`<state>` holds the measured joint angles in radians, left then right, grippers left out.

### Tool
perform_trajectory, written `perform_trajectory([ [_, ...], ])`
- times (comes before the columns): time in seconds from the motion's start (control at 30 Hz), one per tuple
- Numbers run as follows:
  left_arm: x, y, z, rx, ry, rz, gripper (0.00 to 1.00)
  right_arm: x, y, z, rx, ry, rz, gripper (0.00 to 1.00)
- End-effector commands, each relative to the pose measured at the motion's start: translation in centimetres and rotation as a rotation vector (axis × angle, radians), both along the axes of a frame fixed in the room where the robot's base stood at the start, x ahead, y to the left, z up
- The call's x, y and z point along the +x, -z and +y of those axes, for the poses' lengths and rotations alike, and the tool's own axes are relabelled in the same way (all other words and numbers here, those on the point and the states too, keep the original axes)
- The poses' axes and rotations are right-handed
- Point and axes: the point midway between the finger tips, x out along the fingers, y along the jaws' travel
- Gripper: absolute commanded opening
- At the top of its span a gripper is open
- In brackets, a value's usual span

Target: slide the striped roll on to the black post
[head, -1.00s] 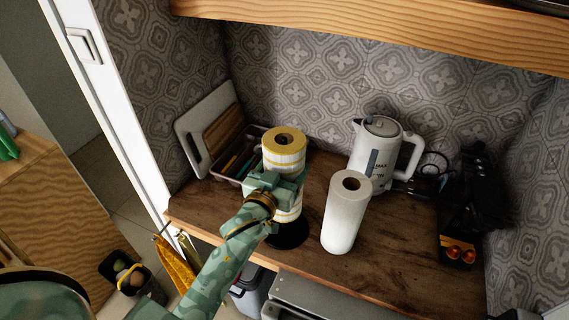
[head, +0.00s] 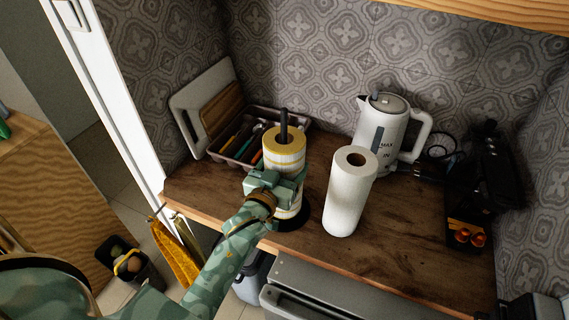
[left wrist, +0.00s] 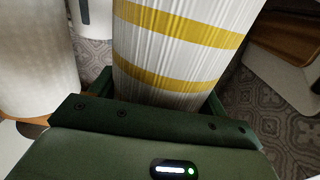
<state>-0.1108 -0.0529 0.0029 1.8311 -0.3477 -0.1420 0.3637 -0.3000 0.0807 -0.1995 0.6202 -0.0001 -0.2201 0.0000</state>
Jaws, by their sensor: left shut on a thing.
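The striped roll (head: 284,158), white with yellow bands, is upright around the black post (head: 284,124), whose tip sticks out above the roll's core. The post's black round base (head: 298,221) shows on the counter under the roll. I cannot tell whether the roll's lower end touches the base. My left gripper (head: 278,186) is shut on the roll's middle. In the left wrist view the roll (left wrist: 178,65) fills the space between the fingers. My right gripper is not in view.
A plain white roll (head: 350,195) stands close to the right of the striped one. A white kettle (head: 386,130) is behind it. A cutlery tray (head: 238,158) and cutting boards (head: 205,105) are at the back left.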

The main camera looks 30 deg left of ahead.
Motion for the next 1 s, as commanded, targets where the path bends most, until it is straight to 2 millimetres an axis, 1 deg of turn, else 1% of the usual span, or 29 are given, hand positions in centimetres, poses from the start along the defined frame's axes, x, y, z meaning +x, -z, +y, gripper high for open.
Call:
perform_trajectory([
  [0.23, 0.0, 0.0, 0.0, 0.000, 0.000, -0.001, 0.49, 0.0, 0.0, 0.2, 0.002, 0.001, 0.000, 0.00],
  [0.27, 0.0, 0.0, 0.0, 0.000, 0.000, -0.001, 0.84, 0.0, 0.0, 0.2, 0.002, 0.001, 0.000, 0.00],
  [0.3, 0.0, 0.0, 0.0, 0.000, 0.000, -0.001, 0.95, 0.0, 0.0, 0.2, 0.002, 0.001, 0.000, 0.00],
  [0.33, 0.0, 0.0, 0.0, 0.000, 0.000, -0.001, 1.00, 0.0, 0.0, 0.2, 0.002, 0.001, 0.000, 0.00],
  [0.57, -0.1, 0.0, 0.0, 0.000, 0.000, 0.001, 1.00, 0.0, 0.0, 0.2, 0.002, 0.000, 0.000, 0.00],
  [0.67, -0.8, 0.1, 0.0, 0.000, 0.000, 0.002, 1.00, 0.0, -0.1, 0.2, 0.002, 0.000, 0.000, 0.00],
  [0.77, -2.5, 0.1, -0.1, 0.000, -0.001, 0.003, 1.00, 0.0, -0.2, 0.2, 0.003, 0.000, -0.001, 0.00],
  [0.87, -5.0, 0.1, -0.3, -0.002, -0.001, 0.004, 1.00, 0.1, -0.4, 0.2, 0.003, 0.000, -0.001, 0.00],
  [1.0, -9.0, 0.1, -0.5, -0.001, -0.001, 0.005, 1.00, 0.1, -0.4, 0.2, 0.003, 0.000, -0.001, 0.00],
])
